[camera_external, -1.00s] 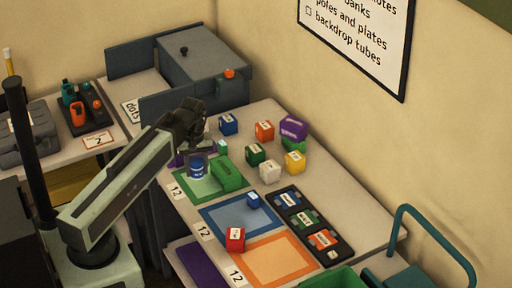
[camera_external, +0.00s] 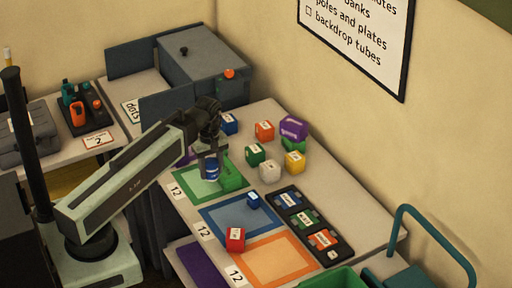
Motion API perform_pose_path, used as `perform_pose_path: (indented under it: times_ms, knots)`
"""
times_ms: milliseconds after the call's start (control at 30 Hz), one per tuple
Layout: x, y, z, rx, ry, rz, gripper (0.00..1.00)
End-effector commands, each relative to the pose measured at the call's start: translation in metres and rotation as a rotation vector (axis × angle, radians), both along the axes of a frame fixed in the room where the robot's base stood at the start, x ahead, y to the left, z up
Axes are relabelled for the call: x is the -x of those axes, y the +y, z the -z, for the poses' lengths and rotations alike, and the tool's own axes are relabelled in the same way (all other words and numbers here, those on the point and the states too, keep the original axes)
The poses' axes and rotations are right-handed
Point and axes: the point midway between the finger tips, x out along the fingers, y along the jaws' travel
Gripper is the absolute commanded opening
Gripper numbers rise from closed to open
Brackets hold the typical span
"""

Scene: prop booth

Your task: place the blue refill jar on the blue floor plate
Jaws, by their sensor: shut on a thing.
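My gripper (camera_external: 212,158) is shut on the blue refill jar (camera_external: 211,171), a small blue cylinder. It holds the jar upright over the green plate (camera_external: 190,188); the gap below the jar is hard to tell. The blue floor plate (camera_external: 225,220) lies just in front of the green one on the table. A small blue block (camera_external: 253,200) sits on its right part, and a red cube (camera_external: 235,239) stands at its front edge.
Orange (camera_external: 272,262) and purple plates lie in front. A dark tray (camera_external: 333,255) with labelled items is on the right. Several coloured cubes stand at the back. The middle of the blue plate is clear.

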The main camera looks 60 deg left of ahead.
Motion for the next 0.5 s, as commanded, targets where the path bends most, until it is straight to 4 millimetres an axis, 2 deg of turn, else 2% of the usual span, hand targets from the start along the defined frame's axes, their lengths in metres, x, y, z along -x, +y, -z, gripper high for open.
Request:
perform_pose_path:
  times_ms: [300, 400, 500]
  knots:
    - [-0.04, -0.129, 0.02, 0.0, 0.0, 0.169, 0.0]
    - [-0.046, -0.155, 0.023, 0.0, 0.0, 0.219, 0.0]
    - [-0.048, -0.168, 0.024, 0.0, 0.0, 0.243, 0.0]
